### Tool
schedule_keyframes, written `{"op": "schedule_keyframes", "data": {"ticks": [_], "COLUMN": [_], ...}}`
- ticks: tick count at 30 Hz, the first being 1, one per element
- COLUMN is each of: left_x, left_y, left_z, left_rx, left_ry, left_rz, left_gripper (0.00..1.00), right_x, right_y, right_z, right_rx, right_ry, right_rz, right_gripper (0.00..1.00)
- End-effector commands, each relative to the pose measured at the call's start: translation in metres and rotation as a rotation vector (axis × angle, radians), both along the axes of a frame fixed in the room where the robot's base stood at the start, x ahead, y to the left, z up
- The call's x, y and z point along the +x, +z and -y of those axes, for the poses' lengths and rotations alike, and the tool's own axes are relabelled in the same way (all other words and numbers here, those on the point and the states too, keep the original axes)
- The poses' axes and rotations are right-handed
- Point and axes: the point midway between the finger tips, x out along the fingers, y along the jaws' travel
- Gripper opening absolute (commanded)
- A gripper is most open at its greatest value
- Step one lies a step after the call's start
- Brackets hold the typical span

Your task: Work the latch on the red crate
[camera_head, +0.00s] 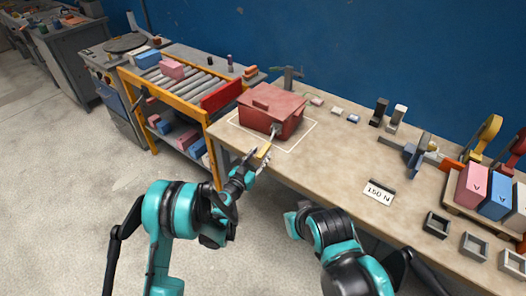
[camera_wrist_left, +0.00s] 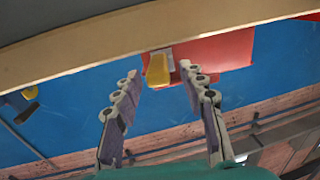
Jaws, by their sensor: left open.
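The red crate (camera_head: 285,123) stands shut on the workbench inside a pale outlined rectangle. Its latch shows at the front as a grey metal part with a yellow handle (camera_head: 263,151) reaching down toward the bench edge. My left gripper (camera_head: 259,163) is open just in front of the handle. In the left wrist view the yellow handle (camera_wrist_left: 157,71) appears between the two fingertips, with the red crate (camera_wrist_left: 225,52) behind it. I cannot tell whether the fingers touch the handle. My right gripper is not in view; only my right arm's links show.
The workbench (camera_head: 335,152) is clear right of the crate up to a "150 N" sign (camera_head: 379,193). Grey frames, a pink block (camera_head: 472,186) and blue blocks stand further right. A yellow roller rack (camera_head: 180,85) is left of the bench. A blue wall closes the back.

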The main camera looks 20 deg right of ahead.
Motion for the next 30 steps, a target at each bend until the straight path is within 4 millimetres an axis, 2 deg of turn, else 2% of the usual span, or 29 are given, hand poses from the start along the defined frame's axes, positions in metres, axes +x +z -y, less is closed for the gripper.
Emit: {"op": "schedule_keyframes", "data": {"ticks": [7,17,22,30], "left_x": [0.023,0.027,0.027,0.026], "left_y": [-0.002,0.0,0.0,0.001], "left_z": [0.022,0.025,0.025,0.024], "left_rx": [0.0,0.0,0.0,0.003], "left_ry": [-0.001,0.0,0.0,0.0], "left_rz": [0.0,0.0,0.0,-0.004], "left_gripper": [0.41,0.41,0.0,0.0], "right_x": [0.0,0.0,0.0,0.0], "right_y": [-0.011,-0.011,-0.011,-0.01], "right_z": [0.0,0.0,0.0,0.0], "right_rx": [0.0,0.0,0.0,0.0], "right_ry": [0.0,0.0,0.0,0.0], "right_rz": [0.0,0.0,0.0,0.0], "right_gripper": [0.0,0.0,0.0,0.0]}}
